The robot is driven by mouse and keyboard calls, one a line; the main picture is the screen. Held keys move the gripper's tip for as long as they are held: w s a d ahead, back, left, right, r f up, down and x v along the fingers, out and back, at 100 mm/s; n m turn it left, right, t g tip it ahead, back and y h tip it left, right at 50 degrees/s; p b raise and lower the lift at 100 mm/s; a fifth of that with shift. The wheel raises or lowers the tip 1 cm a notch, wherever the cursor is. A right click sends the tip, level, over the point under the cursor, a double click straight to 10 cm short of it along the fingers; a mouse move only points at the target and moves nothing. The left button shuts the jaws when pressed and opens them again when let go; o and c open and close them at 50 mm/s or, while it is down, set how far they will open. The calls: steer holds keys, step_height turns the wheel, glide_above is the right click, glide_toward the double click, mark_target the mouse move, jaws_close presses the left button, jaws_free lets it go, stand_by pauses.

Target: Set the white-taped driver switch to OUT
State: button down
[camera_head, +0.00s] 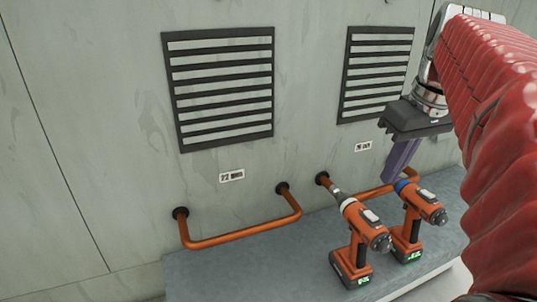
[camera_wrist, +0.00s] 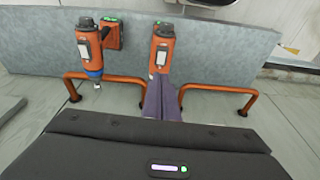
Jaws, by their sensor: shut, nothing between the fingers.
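The white-taped driver (camera_head: 360,236), orange with a pale band behind its chuck, stands on the grey ledge. In the wrist view it is the right-hand driver (camera_wrist: 162,45), its front hidden behind my fingers. A small pale switch plate (camera_head: 371,216) shows on its top; its setting is too small to read. The blue-taped driver (camera_head: 420,205) stands to its right, and left in the wrist view (camera_wrist: 89,45). My gripper (camera_head: 390,179) is shut and empty, its purple fingers pointing down. In the wrist view its tips (camera_wrist: 160,78) overlap the white-taped driver's front; I cannot tell whether they touch.
Orange pipe rails (camera_head: 245,238) stick out from the wall behind the ledge (camera_head: 280,272). Two louvred vents (camera_head: 224,86) and small labels (camera_head: 231,176) are on the wall above. The ledge is clear left of the drivers.

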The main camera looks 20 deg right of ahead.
mark_target(372, 216)
steer(key=x, duration=0.3)
steer(key=s+x, duration=0.1)
steer(key=x, duration=0.5)
steer(key=shift+s+f, duration=0.1)
steer(key=shift+f, duration=0.2)
steer(key=shift+a, duration=0.1)
